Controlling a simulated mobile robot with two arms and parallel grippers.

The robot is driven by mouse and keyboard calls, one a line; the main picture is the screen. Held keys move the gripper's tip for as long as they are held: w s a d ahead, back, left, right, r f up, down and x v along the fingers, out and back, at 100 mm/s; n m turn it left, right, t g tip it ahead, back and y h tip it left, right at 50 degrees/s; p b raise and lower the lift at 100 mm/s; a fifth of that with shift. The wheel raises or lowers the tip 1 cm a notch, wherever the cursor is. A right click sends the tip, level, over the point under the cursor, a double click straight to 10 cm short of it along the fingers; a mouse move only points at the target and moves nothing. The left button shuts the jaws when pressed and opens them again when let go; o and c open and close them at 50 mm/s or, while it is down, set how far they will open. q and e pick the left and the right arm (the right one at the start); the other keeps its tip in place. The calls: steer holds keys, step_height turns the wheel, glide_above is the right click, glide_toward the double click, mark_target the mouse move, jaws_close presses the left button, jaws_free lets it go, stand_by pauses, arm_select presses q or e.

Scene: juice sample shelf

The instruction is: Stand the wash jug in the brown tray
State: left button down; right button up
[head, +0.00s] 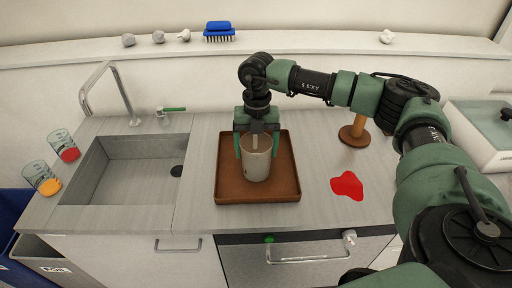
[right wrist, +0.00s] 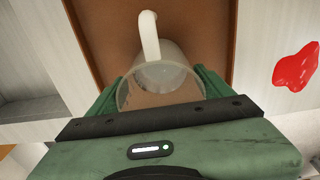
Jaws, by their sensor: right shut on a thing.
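The wash jug (head: 256,163) is a pale, beige cup-like jug with a white handle. It is upright at the brown tray (head: 228,188), over its middle. I cannot tell whether its base touches the tray floor. My right gripper (head: 257,146) comes down from above with its green fingers on both sides of the jug, shut on it. In the right wrist view the jug (right wrist: 160,78) shows its open rim and handle, with the brown tray (right wrist: 105,35) beneath. My left gripper is not in view.
A sink (head: 120,170) lies left of the tray. Two beakers, one with red (head: 64,146) and one with orange (head: 42,178) contents, stand at the far left. A red spill (head: 347,186) and a wooden stand (head: 354,133) are to the right.

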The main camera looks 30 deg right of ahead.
steer(key=shift+f, duration=0.1)
steer(key=o, duration=1.8)
steer(key=shift+o, duration=0.2)
steer(key=shift+r, duration=0.3)
steer(key=shift+w+r, duration=0.1)
steer(key=shift+r, duration=0.25)
steer(key=r+b, duration=0.1)
steer(key=r, duration=0.2)
steer(key=r+b, duration=0.1)
steer(key=r, duration=0.2)
steer(key=r+b, duration=0.1)
steer(key=r, duration=0.2)
steer(key=shift+w+d+r, duration=0.25)
steer(key=shift+r, duration=0.05)
steer(key=shift+d+r, duration=0.1)
steer(key=shift+r, duration=0.6)
